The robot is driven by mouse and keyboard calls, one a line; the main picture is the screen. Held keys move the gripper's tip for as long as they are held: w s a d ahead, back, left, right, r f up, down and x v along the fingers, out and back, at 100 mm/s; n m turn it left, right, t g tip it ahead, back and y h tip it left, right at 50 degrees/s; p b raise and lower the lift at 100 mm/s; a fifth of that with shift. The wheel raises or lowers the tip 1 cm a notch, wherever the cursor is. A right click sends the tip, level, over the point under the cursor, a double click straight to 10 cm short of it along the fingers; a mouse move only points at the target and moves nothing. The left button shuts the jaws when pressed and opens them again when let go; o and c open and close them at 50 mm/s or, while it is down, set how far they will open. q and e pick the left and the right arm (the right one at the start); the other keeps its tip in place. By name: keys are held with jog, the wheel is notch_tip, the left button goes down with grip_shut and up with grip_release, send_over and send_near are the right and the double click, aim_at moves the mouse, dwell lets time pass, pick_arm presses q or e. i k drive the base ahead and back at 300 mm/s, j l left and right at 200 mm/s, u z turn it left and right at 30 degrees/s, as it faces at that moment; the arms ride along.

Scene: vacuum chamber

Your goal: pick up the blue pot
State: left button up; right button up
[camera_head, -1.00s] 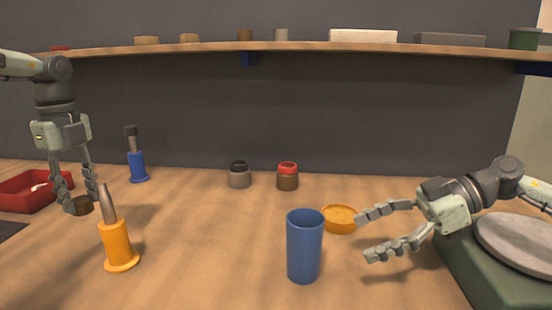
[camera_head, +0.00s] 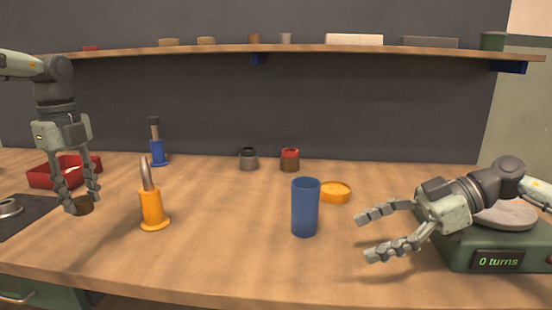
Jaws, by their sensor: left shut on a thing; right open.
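The blue pot (camera_head: 305,208) is a tall blue cylinder standing upright right of the table's middle. My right gripper (camera_head: 364,235) is open, to the right of the pot, with its fingers pointing left and apart from the pot. Nothing is between its fingers. My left gripper (camera_head: 81,198) points down at the left of the table and is shut on a small dark brown round piece (camera_head: 83,207).
An orange dish (camera_head: 336,192) sits behind the pot on its right. An orange holder (camera_head: 152,210), a blue holder (camera_head: 157,150) and a red tray (camera_head: 55,171) are at left. Two small jars (camera_head: 290,160) stand further back. A green turntable device (camera_head: 500,249) reads "0 turns" at right.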

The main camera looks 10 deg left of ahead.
aim_at(305, 191)
jog(key=k, duration=1.05)
